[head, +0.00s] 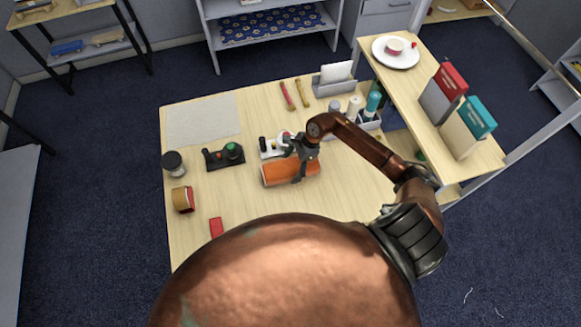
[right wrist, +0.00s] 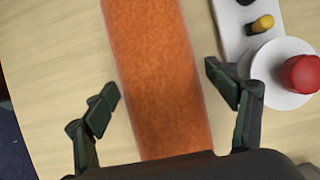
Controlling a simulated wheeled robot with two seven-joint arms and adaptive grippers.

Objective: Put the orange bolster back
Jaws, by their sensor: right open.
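The orange bolster (head: 279,173) lies on its side on the wooden table, near the table's middle. In the right wrist view the bolster (right wrist: 155,70) runs lengthwise between the two fingers. My right gripper (head: 300,172) is over the bolster's right part, pointing down. Its fingers (right wrist: 168,85) are open, one on each side of the bolster, with a gap showing on both sides. Whether the fingers reach down beside it is hard to tell. The left gripper is not in view.
Just behind the bolster stands a white base with a red knob (right wrist: 301,74). A black device with a green knob (head: 231,151) is to the left. A grey mat (head: 203,119) lies at the back left.

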